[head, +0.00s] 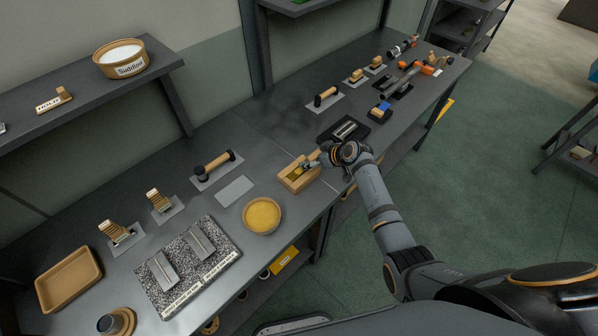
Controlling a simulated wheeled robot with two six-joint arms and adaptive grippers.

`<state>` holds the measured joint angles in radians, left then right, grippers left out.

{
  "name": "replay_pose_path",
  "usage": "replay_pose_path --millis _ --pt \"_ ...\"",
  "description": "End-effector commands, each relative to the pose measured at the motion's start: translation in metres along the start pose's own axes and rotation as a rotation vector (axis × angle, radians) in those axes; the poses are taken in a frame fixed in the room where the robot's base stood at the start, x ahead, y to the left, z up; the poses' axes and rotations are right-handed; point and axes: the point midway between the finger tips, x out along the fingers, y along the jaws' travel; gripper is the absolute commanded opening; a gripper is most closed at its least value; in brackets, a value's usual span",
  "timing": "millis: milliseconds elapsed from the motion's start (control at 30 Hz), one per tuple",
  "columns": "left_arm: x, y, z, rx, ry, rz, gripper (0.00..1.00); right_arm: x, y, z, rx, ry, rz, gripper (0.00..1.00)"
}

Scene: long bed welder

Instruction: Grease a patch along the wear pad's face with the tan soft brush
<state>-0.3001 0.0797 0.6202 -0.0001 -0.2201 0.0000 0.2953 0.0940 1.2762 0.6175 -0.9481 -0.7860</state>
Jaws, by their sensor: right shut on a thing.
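Two flat grey metal pieces (162,270) (200,242) lie on a speckled mat to the left. Another grey block (345,129) sits in a black tray behind the gripper. I cannot tell which is the wear pad. A round tan bowl (262,215) holds yellow stuff, perhaps grease. My left gripper is out of view.
Two brushes (116,232) (158,200) and a black-ended roller (214,166) rest on grey plates; one plate (234,190) is bare. A tan tray (68,280) stands at left. Several tools fill the far end. A shelf with a labelled tub (121,58) overhangs the back.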

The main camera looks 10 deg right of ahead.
Motion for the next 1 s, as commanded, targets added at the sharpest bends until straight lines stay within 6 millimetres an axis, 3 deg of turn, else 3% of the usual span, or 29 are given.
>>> replay_pose_path --millis 533,1000 --pt "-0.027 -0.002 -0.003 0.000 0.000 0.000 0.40 -0.001 -0.045 0.001 0.002 -0.004 -0.005 0.50" --pt "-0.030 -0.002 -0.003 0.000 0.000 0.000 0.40 0.000 -0.052 0.001 0.002 -0.004 -0.004 0.50"
